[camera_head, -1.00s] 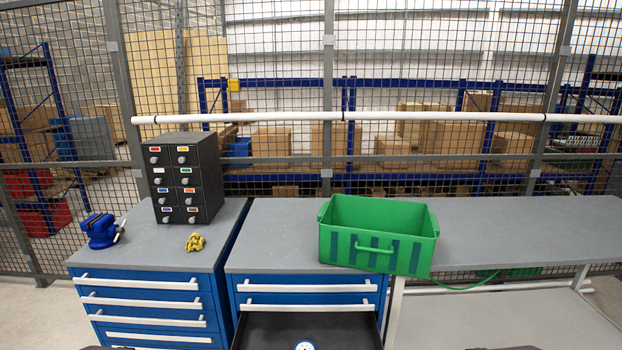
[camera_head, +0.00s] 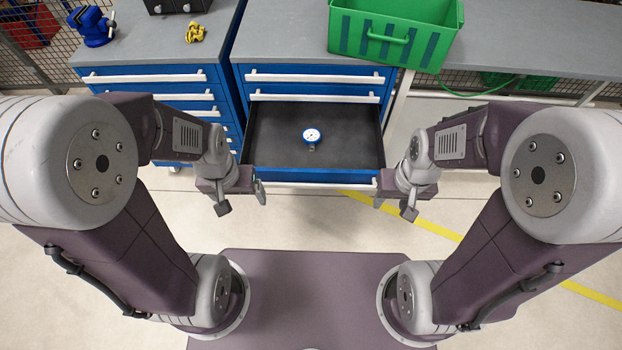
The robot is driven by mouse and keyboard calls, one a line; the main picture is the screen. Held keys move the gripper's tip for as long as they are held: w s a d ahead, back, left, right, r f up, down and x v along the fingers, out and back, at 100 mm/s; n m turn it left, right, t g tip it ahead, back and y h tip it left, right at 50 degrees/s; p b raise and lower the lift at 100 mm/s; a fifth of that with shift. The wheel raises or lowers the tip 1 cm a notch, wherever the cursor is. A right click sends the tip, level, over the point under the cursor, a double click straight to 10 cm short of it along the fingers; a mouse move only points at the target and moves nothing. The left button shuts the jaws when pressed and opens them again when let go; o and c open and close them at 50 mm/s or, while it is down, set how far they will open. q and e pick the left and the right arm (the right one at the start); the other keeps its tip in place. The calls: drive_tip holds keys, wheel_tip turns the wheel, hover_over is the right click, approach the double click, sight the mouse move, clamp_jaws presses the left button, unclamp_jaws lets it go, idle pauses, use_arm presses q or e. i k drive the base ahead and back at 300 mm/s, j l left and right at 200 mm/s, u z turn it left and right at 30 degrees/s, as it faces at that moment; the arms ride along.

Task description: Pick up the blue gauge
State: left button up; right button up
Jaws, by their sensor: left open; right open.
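The blue gauge (camera_head: 312,136) has a round white face with a blue rim and a small stem. It lies in the open dark-lined drawer (camera_head: 350,146) of the middle blue cabinet, near the drawer's middle. My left gripper (camera_head: 242,199) is open and empty, in front of the drawer's left front corner and apart from the gauge. My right gripper (camera_head: 393,206) is open and empty, near the drawer's right front corner, also apart from the gauge.
A green crate (camera_head: 392,36) stands on the grey worktop above the drawer. A blue vise (camera_head: 92,25) and a yellow object (camera_head: 195,32) sit on the left cabinet. A closed drawer handle (camera_head: 314,97) runs above the open drawer. Floor shows in front of the drawer.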

sight(311, 137)
drive_tip(key=i+j, duration=0.35)
drive_tip(key=j, duration=0.15)
drive_tip(key=i+j+u, duration=0.15)
drive_tip(key=i+j, duration=0.2)
drive_tip(key=j, duration=0.2)
drive_tip(key=i+j, duration=0.35)
drive_tip(key=j+u, duration=0.05)
drive_tip(key=j, duration=0.05)
